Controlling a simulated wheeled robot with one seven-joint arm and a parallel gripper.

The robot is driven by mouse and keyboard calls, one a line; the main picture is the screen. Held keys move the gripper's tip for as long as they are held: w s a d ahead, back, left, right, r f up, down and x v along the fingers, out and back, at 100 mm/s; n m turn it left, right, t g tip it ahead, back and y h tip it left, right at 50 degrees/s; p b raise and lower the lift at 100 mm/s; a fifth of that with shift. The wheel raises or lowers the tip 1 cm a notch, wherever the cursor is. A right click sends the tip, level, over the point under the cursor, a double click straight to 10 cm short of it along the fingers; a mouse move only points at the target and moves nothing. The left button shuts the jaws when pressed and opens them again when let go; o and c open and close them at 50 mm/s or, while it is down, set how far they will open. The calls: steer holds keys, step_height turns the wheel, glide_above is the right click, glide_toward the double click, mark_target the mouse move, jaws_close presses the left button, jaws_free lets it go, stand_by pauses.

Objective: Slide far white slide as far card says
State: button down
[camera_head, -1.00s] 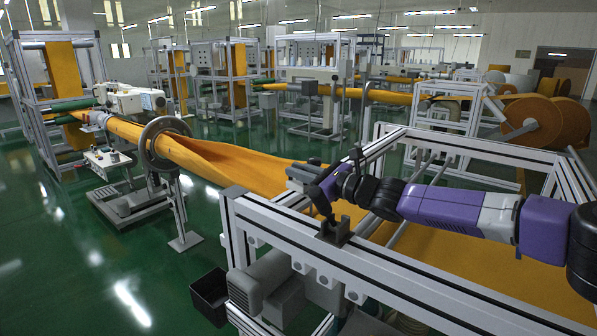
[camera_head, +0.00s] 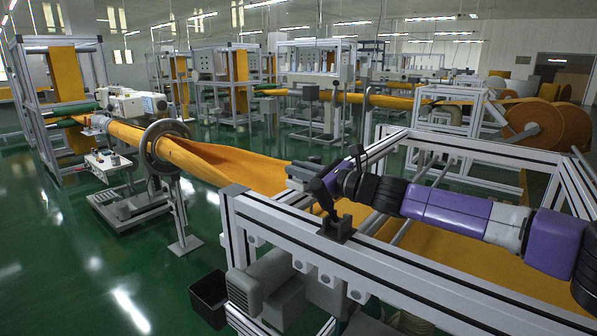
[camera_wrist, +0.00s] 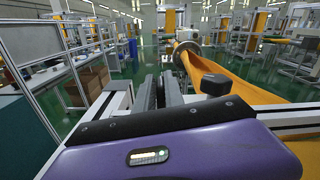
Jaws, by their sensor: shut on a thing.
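My gripper (camera_head: 314,187) is at the left end of the aluminium frame, low over the end rail. A pale grey-white block (camera_head: 302,172), which looks like the white slide, sits on the rail at the fingertips. The fingers are shut on it, but the contact is largely hidden by the gripper. A black bracket (camera_head: 335,227) stands on the near rail, below my gripper. I cannot make out a card or its marking in either view.
Orange felt (camera_head: 215,158) runs from a metal ring (camera_head: 163,147) into the frame (camera_head: 400,272), below my arm. A black knob (camera_wrist: 213,84) stands right of the fingers in the wrist view. A black bin (camera_head: 208,298) is on the open green floor.

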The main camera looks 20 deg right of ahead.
steer(key=c, duration=1.5)
jaws_free()
steer(key=b+v, duration=0.1)
steer(key=v, duration=0.7)
